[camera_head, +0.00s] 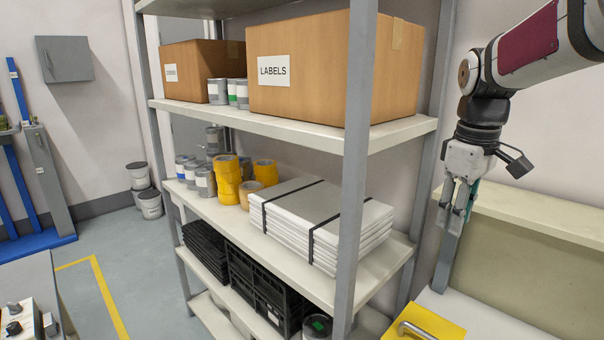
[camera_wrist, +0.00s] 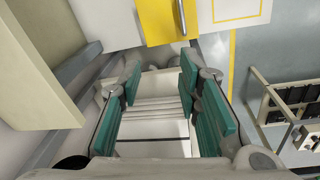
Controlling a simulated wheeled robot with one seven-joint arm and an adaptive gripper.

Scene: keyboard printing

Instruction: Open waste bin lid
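A yellow panel (camera_head: 432,322) with a metal bar handle (camera_head: 415,331) shows at the bottom right of the head view, set on a white surface and cut off by the frame edge. I take it for the waste bin lid, and it lies flat. In the wrist view the yellow panel (camera_wrist: 158,22) and its handle (camera_wrist: 181,16) are at the top, beyond my fingertips. My gripper (camera_head: 457,205) hangs pointing down above and behind the panel, apart from it. In the wrist view its teal-padded fingers (camera_wrist: 160,84) are spread, with no object clearly held.
A grey shelf rack (camera_head: 355,170) stands left of my arm, with a LABELS box (camera_head: 305,65), yellow rolls (camera_head: 227,180) and strapped sheets (camera_head: 320,222). A beige ledge (camera_head: 530,212) is at the right. A grey post (camera_head: 445,262) rises just below my gripper.

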